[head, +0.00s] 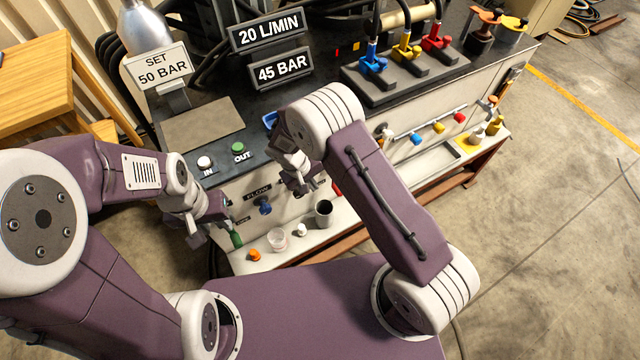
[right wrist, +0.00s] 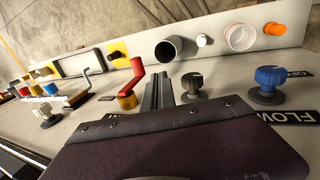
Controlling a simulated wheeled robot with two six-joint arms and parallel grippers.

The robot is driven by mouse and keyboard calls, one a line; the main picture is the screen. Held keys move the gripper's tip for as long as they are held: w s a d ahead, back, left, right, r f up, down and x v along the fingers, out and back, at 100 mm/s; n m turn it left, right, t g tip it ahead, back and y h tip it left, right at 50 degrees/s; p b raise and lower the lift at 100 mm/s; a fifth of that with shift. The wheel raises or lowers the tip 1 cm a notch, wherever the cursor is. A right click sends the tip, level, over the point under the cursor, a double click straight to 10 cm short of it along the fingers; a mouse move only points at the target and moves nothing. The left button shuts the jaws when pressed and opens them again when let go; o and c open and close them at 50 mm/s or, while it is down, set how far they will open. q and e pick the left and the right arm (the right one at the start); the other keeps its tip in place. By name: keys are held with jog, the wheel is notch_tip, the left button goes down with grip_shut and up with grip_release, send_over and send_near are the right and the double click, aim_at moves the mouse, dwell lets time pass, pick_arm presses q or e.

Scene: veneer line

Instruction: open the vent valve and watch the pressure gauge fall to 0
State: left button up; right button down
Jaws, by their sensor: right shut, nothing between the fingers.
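A valve with a red lever on a brass body (right wrist: 130,88) stands on the panel in the right wrist view. In the head view only a bit of red (head: 336,188) shows beside my right arm. I cannot read a label naming it as the vent valve. My right gripper (head: 300,188) is shut and empty in front of the panel. Its fingers (right wrist: 158,92) show just beside the red lever, with a gap in the picture; contact cannot be told. My left gripper (head: 210,232) hangs at the panel's left end, fingers apart. No pressure gauge face is visible.
A dark cup (head: 323,213), clear cup (head: 277,239) and orange cap (head: 254,254) stand on the ledge. Blue, yellow and red levers (head: 405,50) stand on top.

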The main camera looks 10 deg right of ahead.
jog(key=shift+w+f, duration=0.15)
jog(key=shift+w+d+f+p, duration=0.2)
jog(key=shift+w+d+f, duration=0.15)
jog(key=shift+d+f, duration=1.05)
jog(key=shift+w+d+f+p, duration=0.3)
jog(key=shift+d+f, duration=0.5)
jog(key=shift+f, duration=1.25)
jog(key=shift+w+d+f+p, duration=0.1)
jog(key=shift+w+d+f, duration=0.35)
jog(key=shift+d+f, duration=0.95)
jog(key=shift+a+f, duration=0.3)
jog(key=shift+a, duration=0.05)
